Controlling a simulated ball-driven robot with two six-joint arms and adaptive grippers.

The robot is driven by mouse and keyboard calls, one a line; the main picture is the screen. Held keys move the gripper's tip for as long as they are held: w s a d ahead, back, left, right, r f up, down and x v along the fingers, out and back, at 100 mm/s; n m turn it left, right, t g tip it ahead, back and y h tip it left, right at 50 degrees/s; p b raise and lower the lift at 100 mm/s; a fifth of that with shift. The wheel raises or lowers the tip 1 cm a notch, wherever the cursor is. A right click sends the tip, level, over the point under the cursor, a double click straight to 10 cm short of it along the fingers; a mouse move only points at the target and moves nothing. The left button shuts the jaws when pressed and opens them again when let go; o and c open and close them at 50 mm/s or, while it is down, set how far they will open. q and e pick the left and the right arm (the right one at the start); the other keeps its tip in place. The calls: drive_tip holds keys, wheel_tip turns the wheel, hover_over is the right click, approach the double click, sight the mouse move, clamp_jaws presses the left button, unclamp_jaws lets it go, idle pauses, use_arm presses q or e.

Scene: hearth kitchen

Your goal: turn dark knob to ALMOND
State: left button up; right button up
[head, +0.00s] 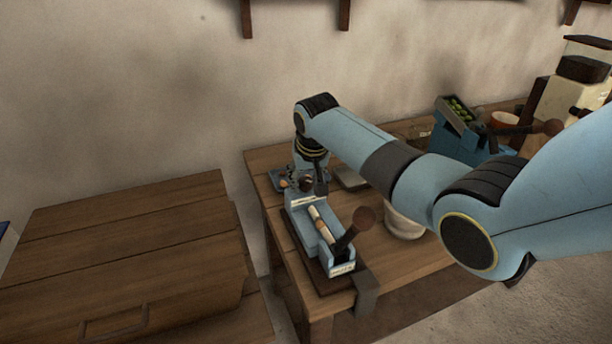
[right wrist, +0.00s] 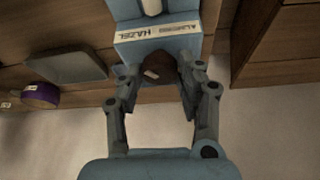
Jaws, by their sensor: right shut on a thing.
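Below the label is a dark brown knob (right wrist: 158,67). My right gripper (right wrist: 160,74) is shut on the knob, one finger on each side. In the head view my right gripper (head: 309,187) is small at the device's far end. The knob's pointer is unclear. My left gripper is not in view.
A grey plate (head: 350,178) lies behind the device, and a white bowl (head: 403,222) is partly hidden by my arm. A blue bin with green contents (head: 458,112), an orange pot (head: 503,120) and a cream machine (head: 565,100) stand at right. A wooden chest (head: 130,240) is at left.

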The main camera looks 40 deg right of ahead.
drive_tip(key=shift+a+r+m+p, duration=0.15)
drive_tip(key=shift+m+p, duration=0.25)
drive_tip(key=shift+m, duration=0.4)
drive_tip(key=shift+w+m+g+h, duration=0.1)
drive_tip(key=shift+m+g+h, duration=0.4)
drive_tip(key=shift+m, duration=0.5)
drive_tip(key=shift+m+h, duration=0.3)
drive_tip(key=shift+m, duration=0.6)
drive_tip(key=shift+m+g+h, duration=0.3)
drive_tip(key=shift+m, duration=0.6)
drive_tip(key=m+b, duration=0.1)
drive_tip(key=m+g+b, duration=0.1)
drive_tip(key=m, duration=0.1)
drive_tip(key=m+b, duration=0.1)
drive_tip(key=shift+w+f+g+h, duration=0.15)
drive_tip(key=shift+f+g+h, duration=0.1)
drive_tip(key=shift+g+h, duration=0.05)
drive_tip(key=m+g+b, duration=0.1)
drive_tip(key=m+b, duration=0.2)
drive_tip(key=m, duration=0.1)
drive_tip(key=shift+g, duration=0.3)
drive_tip(key=shift+r+m+b, duration=0.1)
drive_tip(key=shift+m+b, duration=0.4)
drive_tip(key=shift+m, duration=0.2)
drive_tip(key=shift+g, duration=0.3)
